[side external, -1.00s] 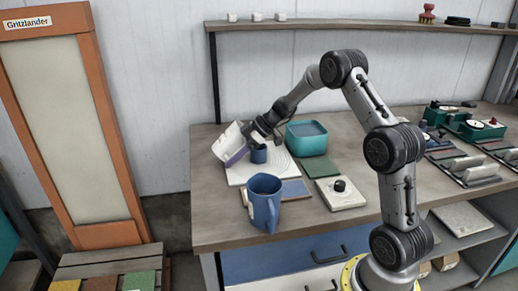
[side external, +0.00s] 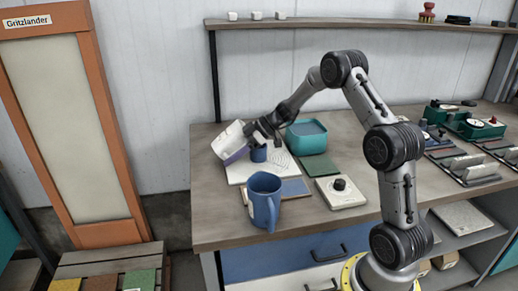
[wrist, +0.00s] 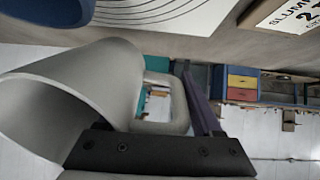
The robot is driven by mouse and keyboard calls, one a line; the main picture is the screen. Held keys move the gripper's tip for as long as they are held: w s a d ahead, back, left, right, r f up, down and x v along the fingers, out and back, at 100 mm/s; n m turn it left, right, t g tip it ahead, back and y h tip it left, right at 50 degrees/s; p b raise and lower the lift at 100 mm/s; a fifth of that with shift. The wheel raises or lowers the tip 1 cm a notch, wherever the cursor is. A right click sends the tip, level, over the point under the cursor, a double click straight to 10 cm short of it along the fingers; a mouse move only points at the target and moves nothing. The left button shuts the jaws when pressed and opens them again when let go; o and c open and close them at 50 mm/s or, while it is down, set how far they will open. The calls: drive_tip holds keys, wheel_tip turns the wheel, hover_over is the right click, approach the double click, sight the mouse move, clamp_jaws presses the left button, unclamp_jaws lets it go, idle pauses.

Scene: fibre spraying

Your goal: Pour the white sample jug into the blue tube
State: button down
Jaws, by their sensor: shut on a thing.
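My gripper (side external: 254,133) is shut on the white sample jug (side external: 228,143) and holds it strongly tilted above the left part of the bench. A purple band shows along the jug's lower right side. The blue tube (side external: 259,154) stands upright on the white ringed plate, just right of the jug and partly hidden by my gripper. In the wrist view the jug (wrist: 95,85) fills the left, with its handle (wrist: 170,125) at my black finger; part of the blue tube (wrist: 45,10) shows at the top left. I cannot see any flow from the jug.
A larger blue jug (side external: 264,200) stands in front of the ringed plate (side external: 285,165). A teal tub (side external: 306,138) stands behind right. A blue tile, green tile (side external: 320,164) and white knobbed device (side external: 341,194) lie nearby. A shelf (side external: 350,25) runs along the back.

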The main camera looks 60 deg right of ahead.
drive_tip(key=shift+r+t+y+p, duration=1.3)
drive_tip(key=shift+r+t+p, duration=0.05)
drive_tip(key=shift+r+t, duration=0.1)
idle(2.0)
drive_tip(key=shift+s+d+r+t+y+p, duration=0.35)
drive_tip(key=shift+d+r+t+y+p, duration=0.1)
drive_tip(key=shift+r+y+p, duration=0.2)
idle(1.1)
drive_tip(key=shift+s+d+r+t+y+p, duration=0.1)
drive_tip(key=shift+s+r+t+y+p, duration=0.05)
drive_tip(key=shift+r+t+y+p, duration=0.3)
drive_tip(key=shift+s+d+r+t+y+p, duration=0.1)
drive_tip(key=shift+r+t+y+p, duration=0.15)
drive_tip(key=shift+t+p, duration=0.25)
idle(1.8)
